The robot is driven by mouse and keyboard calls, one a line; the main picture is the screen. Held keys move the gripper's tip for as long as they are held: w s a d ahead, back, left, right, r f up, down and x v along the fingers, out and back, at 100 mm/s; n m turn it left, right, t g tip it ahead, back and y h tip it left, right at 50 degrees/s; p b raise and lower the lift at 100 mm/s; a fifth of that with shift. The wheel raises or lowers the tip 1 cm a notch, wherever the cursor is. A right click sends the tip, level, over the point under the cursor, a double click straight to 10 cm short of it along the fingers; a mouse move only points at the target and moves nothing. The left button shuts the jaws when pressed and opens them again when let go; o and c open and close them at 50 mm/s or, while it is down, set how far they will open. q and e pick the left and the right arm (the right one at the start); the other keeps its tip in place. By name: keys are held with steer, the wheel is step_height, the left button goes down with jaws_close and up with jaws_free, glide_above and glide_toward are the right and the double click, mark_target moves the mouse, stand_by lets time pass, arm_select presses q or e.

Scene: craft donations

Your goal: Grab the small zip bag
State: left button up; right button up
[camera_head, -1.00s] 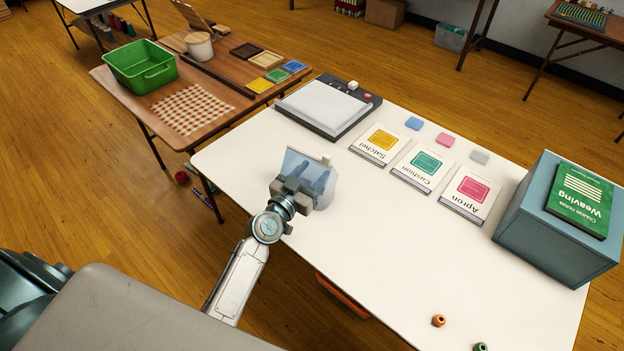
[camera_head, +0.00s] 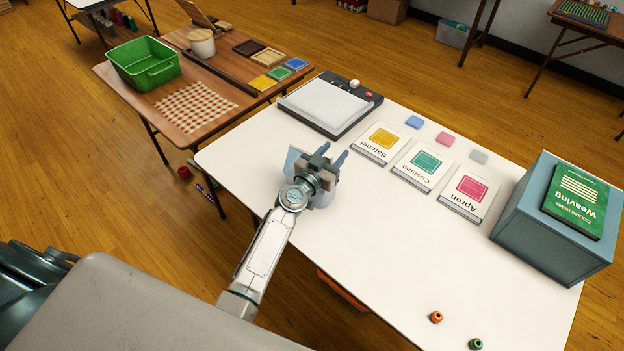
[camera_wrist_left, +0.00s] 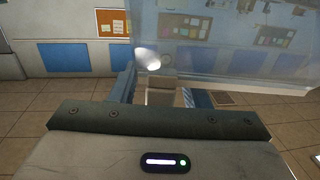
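The small zip bag (camera_head: 293,160) is a clear, bluish see-through pouch on the white table, largely hidden behind my left gripper in the head view. In the left wrist view, its translucent sheet (camera_wrist_left: 235,45) fills the upper right. My left gripper (camera_head: 331,154) is over the bag, with its two fingers apart and pointing towards the table's far side. In the left wrist view, the fingers (camera_wrist_left: 158,90) stand apart with a small beige block between them. No clear grip on the bag shows. My right gripper is not in view.
The white table (camera_head: 390,260) also holds a grey-framed board (camera_head: 330,105), the Satchel (camera_head: 381,142), Cushion (camera_head: 422,167) and Apron (camera_head: 468,191) cards, and a blue-grey box (camera_head: 545,235) at right. The table's front middle is clear.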

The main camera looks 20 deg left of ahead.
arm_select(q)
jaws_close()
steer(key=shift+r, duration=0.15)
